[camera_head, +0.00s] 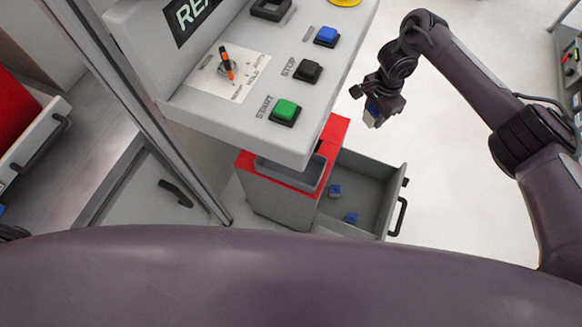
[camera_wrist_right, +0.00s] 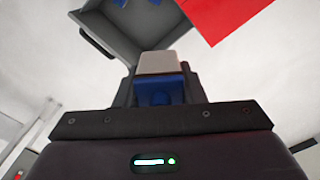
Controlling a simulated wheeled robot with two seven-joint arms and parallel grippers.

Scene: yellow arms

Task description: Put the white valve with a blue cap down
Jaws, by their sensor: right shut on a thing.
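My right gripper (camera_head: 378,100) is shut on the white valve with a blue cap (camera_head: 372,117), high over the pale floor and right of the control panel. In the right wrist view the valve's pale block (camera_wrist_right: 158,63) sticks out beyond the jaws, with the blue part between them; the fingers hide some of it. The open grey drawer (camera_head: 376,175) lies below the gripper in the head view, apart from the valve. Two small blue-topped pieces, one (camera_head: 335,190) further back and one (camera_head: 351,218) nearer, lie in it. My left gripper is not clearly in view.
The drawer belongs to a cabinet with a red top (camera_head: 333,132), partly under the control panel (camera_head: 300,130) with its buttons. The drawer handle (camera_head: 398,216) juts out on the right. Open floor (camera_head: 450,190) lies right of the drawer.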

